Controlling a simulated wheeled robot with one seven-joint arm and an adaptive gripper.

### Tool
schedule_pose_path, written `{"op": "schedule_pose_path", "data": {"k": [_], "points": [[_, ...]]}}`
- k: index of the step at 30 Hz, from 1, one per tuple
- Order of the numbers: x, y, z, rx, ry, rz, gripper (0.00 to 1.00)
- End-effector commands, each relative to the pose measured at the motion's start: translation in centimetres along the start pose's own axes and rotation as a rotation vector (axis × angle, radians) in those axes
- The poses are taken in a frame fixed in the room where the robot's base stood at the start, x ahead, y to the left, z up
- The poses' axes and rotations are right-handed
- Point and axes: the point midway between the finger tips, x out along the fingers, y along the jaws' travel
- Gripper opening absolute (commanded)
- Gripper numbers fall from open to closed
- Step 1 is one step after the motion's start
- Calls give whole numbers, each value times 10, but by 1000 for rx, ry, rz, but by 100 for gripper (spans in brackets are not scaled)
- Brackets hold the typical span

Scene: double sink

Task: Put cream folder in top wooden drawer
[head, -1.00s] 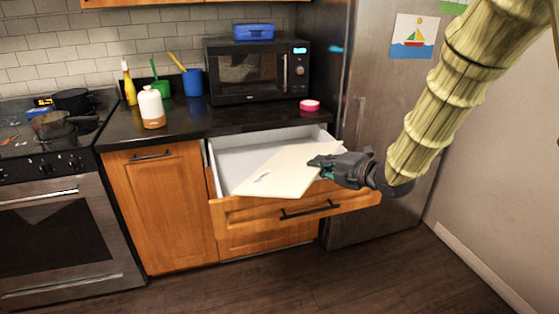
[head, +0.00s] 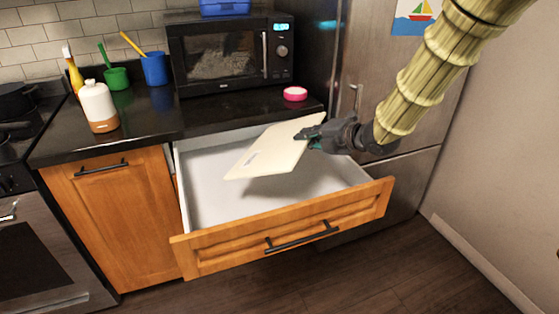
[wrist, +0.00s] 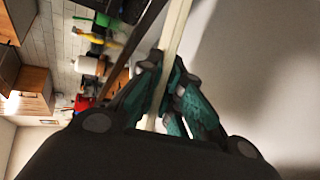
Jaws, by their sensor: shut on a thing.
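The cream folder (head: 272,148) is a thin flat piece, held tilted above the open drawer in the head view. My gripper (head: 314,138) is shut on its right end. In the wrist view the folder (wrist: 178,28) shows edge-on between the teal fingers of my gripper (wrist: 166,92). The top wooden drawer (head: 290,232) is pulled out, with a white interior and a dark bar handle. The part of the drawer floor under the folder is hidden.
The black counter (head: 215,115) lies behind the drawer, with a microwave (head: 232,55), a pink round item (head: 295,94), a white bottle (head: 98,106) and green (head: 117,78) and blue (head: 154,69) cups. The fridge (head: 400,100) stands at the right. The visible drawer interior is empty.

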Motion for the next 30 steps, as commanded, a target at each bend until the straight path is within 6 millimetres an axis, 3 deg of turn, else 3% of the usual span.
{"op": "schedule_pose_path", "data": {"k": [14, 19, 30], "points": [[37, -87, -16, 3, 1, -1, 0], [62, -72, -13, -2, 0, 2, 0], [86, -63, -12, -2, 1, 1, 0]]}}
